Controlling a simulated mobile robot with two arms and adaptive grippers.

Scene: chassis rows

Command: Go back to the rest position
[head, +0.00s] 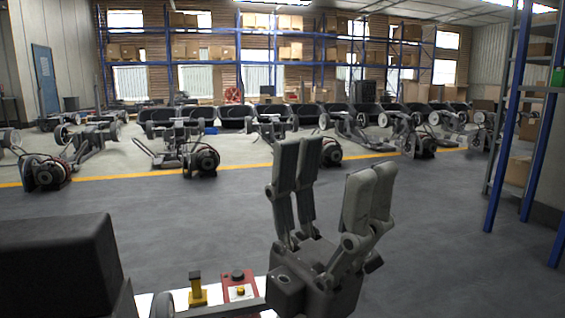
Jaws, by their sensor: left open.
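My left gripper (336,165) stands in the lower middle of the head view with its grey fingers pointing up. The fingers are spread apart in two pairs, with an empty gap between them. It is open and holds nothing. It appears in front of bare grey floor, and no object touches its fingers. My right gripper is not in view.
Rows of chassis with wheels and motors (202,160) stand beyond a yellow floor line (130,177). A blue-posted shelf rack (508,125) stands at the right. Tall racks with boxes (185,48) line the back. The grey floor (440,230) between is clear.

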